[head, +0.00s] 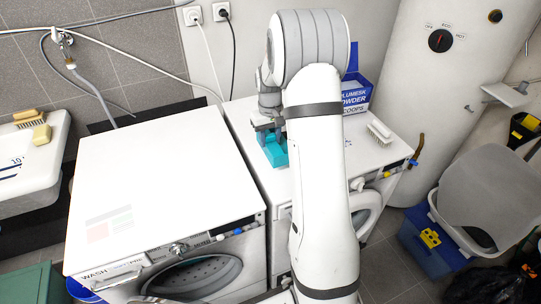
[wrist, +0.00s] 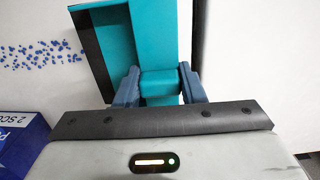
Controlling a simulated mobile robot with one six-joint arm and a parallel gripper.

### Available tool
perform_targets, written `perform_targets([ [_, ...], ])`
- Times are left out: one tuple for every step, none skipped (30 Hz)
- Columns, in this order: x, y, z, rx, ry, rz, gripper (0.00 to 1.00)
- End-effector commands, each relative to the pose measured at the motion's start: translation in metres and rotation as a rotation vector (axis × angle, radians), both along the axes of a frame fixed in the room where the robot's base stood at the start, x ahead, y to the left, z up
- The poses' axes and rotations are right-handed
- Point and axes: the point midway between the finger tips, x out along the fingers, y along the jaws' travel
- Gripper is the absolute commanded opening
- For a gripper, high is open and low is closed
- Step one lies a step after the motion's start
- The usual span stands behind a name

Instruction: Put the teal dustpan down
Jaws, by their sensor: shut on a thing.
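The teal dustpan (head: 276,152) is at the left part of the right-hand washing machine's white top (head: 242,111). In the head view my arm hides part of it. In the wrist view the dustpan (wrist: 144,38) shows its teal pan with a dark edge along the left. My gripper (wrist: 160,87) is shut on its teal handle, one blue-grey finger on each side. In the head view my gripper (head: 268,130) is partly hidden behind my arm. I cannot tell whether the dustpan touches the machine top.
A blue washing powder box (head: 356,95) and a white brush (head: 379,131) are on the machine top to the right. Another washing machine (head: 160,180) with a bare top stands to the left. A sink (head: 40,160) is at far left, a white boiler (head: 430,90) at right.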

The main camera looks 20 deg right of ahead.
Motion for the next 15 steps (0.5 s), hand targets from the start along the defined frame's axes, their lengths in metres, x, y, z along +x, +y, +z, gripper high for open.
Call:
perform_targets([
  [-0.001, 0.0, -0.008, 0.001, 0.003, 0.0, 0.12],
  [-0.001, 0.0, -0.012, 0.001, 0.003, 0.0, 0.12],
  [-0.001, 0.0, -0.017, 0.001, 0.003, 0.0, 0.12],
  [-0.001, 0.0, -0.019, 0.0, 0.001, 0.0, 0.12],
  [0.0, 0.0, -0.021, 0.0, 0.0, 0.0, 0.12],
  [0.0, 0.0, -0.024, 0.0, 0.0, 0.0, 0.12],
  [0.0, 0.0, -0.026, 0.0, 0.0, -0.001, 0.12],
  [-0.001, 0.0, -0.028, 0.0, 0.001, -0.001, 0.12],
  [-0.001, 0.0, -0.033, 0.0, 0.002, -0.001, 0.12],
  [-0.001, 0.0, -0.036, 0.0, 0.001, -0.001, 0.12],
  [-0.001, 0.0, -0.041, 0.001, 0.002, -0.001, 0.12],
  [-0.001, 0.0, -0.047, 0.001, 0.002, -0.001, 0.12],
  [-0.001, 0.0, -0.052, 0.001, 0.003, -0.001, 0.12],
  [-0.001, 0.0, -0.055, 0.001, 0.002, -0.001, 0.12],
  [-0.001, 0.0, -0.059, 0.0, 0.001, -0.001, 0.12],
])
